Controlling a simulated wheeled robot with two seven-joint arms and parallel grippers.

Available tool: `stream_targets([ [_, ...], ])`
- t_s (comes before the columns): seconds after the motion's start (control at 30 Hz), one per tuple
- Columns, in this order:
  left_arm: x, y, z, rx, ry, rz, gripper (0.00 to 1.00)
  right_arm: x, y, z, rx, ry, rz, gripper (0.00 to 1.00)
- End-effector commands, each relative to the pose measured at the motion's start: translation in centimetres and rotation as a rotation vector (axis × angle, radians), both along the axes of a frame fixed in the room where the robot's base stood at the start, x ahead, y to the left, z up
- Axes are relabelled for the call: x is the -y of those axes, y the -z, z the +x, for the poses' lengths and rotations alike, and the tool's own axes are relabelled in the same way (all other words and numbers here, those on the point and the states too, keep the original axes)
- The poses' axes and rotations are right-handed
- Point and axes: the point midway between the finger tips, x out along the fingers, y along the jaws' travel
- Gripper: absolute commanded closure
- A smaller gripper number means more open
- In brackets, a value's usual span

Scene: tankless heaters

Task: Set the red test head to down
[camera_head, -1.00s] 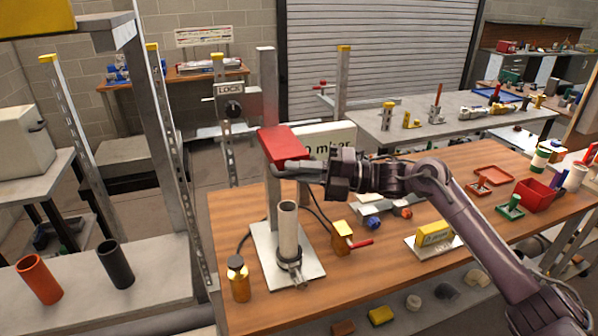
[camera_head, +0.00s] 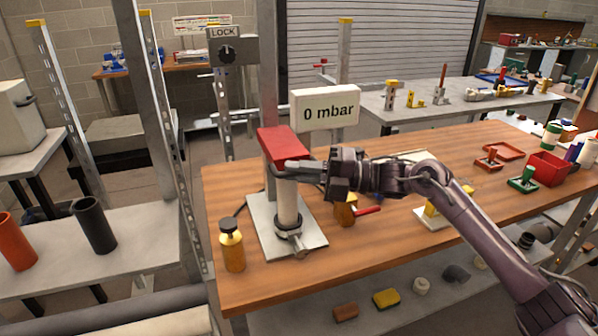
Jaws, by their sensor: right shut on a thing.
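The red test head (camera_head: 284,144) is on the upright grey metal column (camera_head: 269,75) at the left part of the wooden bench. It sits low, right over the top of the pale upright tube (camera_head: 288,205); whether it touches the rim is hidden by my fingers. The tube stands in a clamp on a light base plate (camera_head: 262,232). My right gripper (camera_head: 300,170) reaches in from the right, shut at the front underside of the red head. My left gripper is not in view.
A sign reading "0 mbar" (camera_head: 325,108) stands behind the head. A LOCK box (camera_head: 232,47) is behind. The bench's front middle is clear.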

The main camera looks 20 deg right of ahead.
Motion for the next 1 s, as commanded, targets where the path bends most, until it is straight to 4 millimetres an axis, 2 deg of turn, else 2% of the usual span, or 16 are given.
stream_targets([
  [0.07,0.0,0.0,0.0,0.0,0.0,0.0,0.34,-0.1,0.3,-0.1,-0.01,-0.003,-0.003,1.0],
  [0.1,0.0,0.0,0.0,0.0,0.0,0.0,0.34,-0.1,0.3,-0.1,-0.01,-0.003,-0.003,0.86],
  [0.27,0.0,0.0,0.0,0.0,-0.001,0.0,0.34,-0.1,0.3,0.0,-0.007,-0.002,-0.002,0.66],
  [0.6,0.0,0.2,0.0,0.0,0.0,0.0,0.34,0.4,0.3,-0.1,-0.005,0.0,-0.002,0.66],
  [1.0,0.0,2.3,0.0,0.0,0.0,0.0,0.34,6.2,0.9,-2.2,-0.007,0.002,-0.004,0.66],
])
